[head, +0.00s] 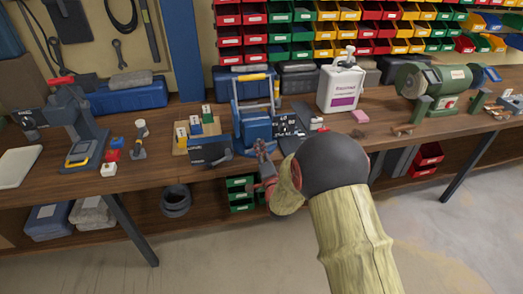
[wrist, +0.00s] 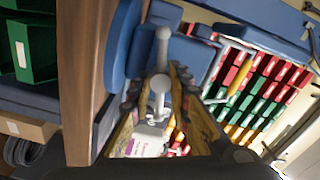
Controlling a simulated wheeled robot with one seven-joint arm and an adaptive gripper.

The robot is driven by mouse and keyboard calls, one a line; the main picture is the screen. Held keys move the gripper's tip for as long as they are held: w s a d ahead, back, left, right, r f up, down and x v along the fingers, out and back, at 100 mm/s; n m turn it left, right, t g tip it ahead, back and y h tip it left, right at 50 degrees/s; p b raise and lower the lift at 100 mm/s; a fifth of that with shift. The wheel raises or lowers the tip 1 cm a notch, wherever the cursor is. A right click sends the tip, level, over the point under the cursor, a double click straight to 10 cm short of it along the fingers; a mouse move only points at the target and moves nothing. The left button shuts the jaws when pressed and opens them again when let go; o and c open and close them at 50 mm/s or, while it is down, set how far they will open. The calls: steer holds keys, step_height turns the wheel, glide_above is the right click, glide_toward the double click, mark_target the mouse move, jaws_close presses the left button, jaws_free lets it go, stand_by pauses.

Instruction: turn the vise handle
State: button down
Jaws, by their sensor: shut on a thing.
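The blue vise (head: 257,130) stands at the front edge of the wooden workbench (head: 345,130). My gripper (head: 264,152) is at the vise's front, by the bench edge. In the wrist view the vise's blue body (wrist: 121,45) fills the upper middle. Its grey handle (wrist: 161,60), a bar with round knobs, lies between the two fingers of my gripper (wrist: 158,85). The fingers are shut on the handle. In the head view the handle is too small and too covered by my gripper to make out.
A dark grey box (head: 210,151) sits left of the vise. A white container (head: 341,88) and a green bench grinder (head: 432,85) stand to the right. Green drawers (head: 241,195) are below the bench top, close to my gripper. The floor in front is clear.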

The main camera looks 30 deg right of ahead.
steer(key=c, duration=1.9)
jaws_free()
steer(key=shift+s+a+f, duration=0.2)
steer(key=shift+f, duration=0.3)
steer(key=shift+o, duration=1.3)
steer(key=shift+r, duration=0.15)
